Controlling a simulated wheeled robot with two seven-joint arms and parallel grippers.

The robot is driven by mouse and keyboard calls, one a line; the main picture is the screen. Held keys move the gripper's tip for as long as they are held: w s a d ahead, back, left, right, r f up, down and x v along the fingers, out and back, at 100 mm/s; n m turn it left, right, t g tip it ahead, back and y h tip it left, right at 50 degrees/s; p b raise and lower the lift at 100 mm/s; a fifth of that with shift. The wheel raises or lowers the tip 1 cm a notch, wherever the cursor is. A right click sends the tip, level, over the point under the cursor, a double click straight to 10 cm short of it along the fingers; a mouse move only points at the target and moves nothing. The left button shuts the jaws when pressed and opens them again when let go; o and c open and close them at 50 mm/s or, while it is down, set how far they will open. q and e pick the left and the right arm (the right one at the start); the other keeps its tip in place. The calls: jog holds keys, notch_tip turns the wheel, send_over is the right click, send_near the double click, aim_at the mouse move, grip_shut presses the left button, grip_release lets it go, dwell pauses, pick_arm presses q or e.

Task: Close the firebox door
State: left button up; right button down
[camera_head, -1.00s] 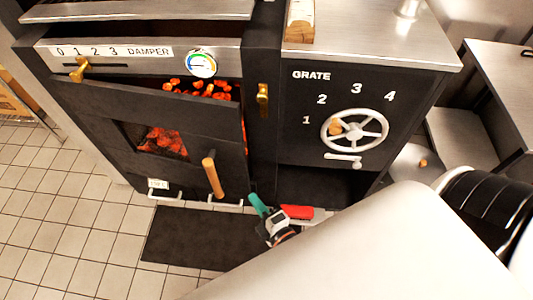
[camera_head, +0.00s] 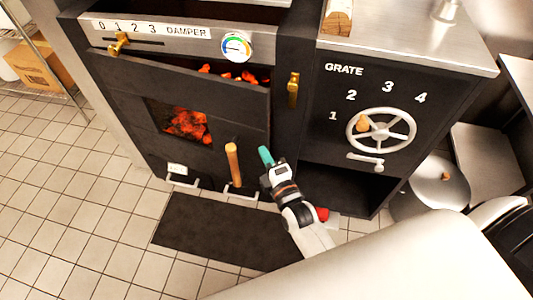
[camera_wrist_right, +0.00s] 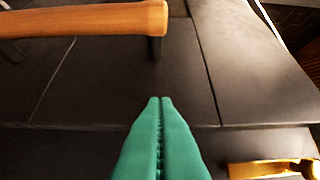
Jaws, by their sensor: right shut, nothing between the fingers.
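The firebox door (camera_head: 215,105) is a black panel with a window and an upright wooden handle (camera_head: 233,163). It stands ajar, and glowing coals (camera_head: 235,74) show over its top edge at the right. My right gripper (camera_head: 265,154), with green fingers, is shut and empty. It is just right of the handle, in front of the door's right edge; contact cannot be told. In the right wrist view, the closed green fingertips (camera_wrist_right: 160,99) point at black panels, with the wooden handle (camera_wrist_right: 85,19) at upper left. My left gripper is not in view.
A brass catch (camera_head: 293,89) is on the frame right of the door; brass also shows in the wrist view (camera_wrist_right: 272,169). The grate wheel (camera_head: 381,131) is further right. A dark mat (camera_head: 215,230) lies on the tiled floor below.

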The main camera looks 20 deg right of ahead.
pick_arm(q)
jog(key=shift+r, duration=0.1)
pick_arm(e)
jog(key=shift+w+d, duration=0.25)
